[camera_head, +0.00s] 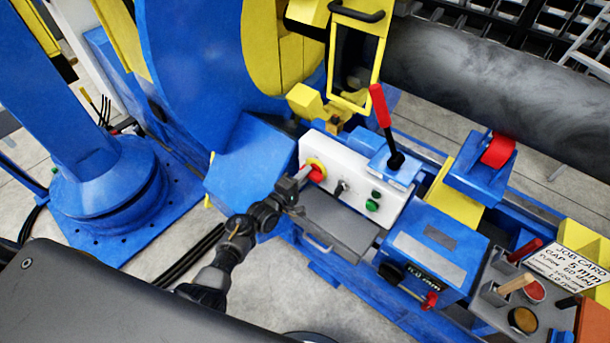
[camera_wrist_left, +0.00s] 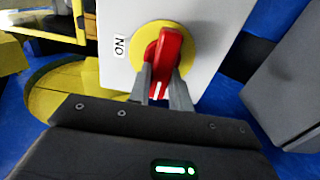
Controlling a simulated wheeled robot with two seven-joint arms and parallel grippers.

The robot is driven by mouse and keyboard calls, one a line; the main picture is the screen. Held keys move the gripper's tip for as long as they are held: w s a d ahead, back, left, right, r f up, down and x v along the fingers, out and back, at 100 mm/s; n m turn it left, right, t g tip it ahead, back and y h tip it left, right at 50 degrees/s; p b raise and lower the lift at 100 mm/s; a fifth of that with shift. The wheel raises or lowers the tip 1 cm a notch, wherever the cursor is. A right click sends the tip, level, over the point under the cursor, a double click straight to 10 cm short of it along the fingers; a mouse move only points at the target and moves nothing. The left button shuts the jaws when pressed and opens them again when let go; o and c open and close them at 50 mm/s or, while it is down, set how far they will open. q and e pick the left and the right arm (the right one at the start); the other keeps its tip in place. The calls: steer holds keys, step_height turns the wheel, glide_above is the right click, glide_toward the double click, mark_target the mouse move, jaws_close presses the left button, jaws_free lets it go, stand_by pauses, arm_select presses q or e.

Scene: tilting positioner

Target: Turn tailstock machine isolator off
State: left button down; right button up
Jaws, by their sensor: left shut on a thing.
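The isolator is a red rotary handle on a yellow round plate (camera_head: 316,166), at the left end of a white control panel (camera_head: 330,155). In the left wrist view the red handle (camera_wrist_left: 163,58) stands nearly upright, its top leaning slightly right, on the yellow plate (camera_wrist_left: 137,60). An "ON" label (camera_wrist_left: 119,46) shows to its left. My left gripper (camera_head: 304,174) reaches the handle from the front left. In the left wrist view its two fingers (camera_wrist_left: 163,80) sit on either side of the handle, shut on it. My right gripper is not in view.
The panel also carries a small key-like switch (camera_head: 342,187) and green buttons (camera_head: 372,205). A grey tray (camera_head: 335,222) juts out below it. A red-handled lever (camera_head: 381,108) rises to the right. A blue box (camera_head: 435,250) and a job card (camera_head: 568,265) are farther right.

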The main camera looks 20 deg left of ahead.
arm_select(q)
steer(key=c, duration=1.3)
jaws_free()
steer(key=v, duration=1.1)
steer(key=shift+d+b, duration=0.1)
steer(key=shift+b, duration=0.3)
steer(key=shift+f, duration=0.1)
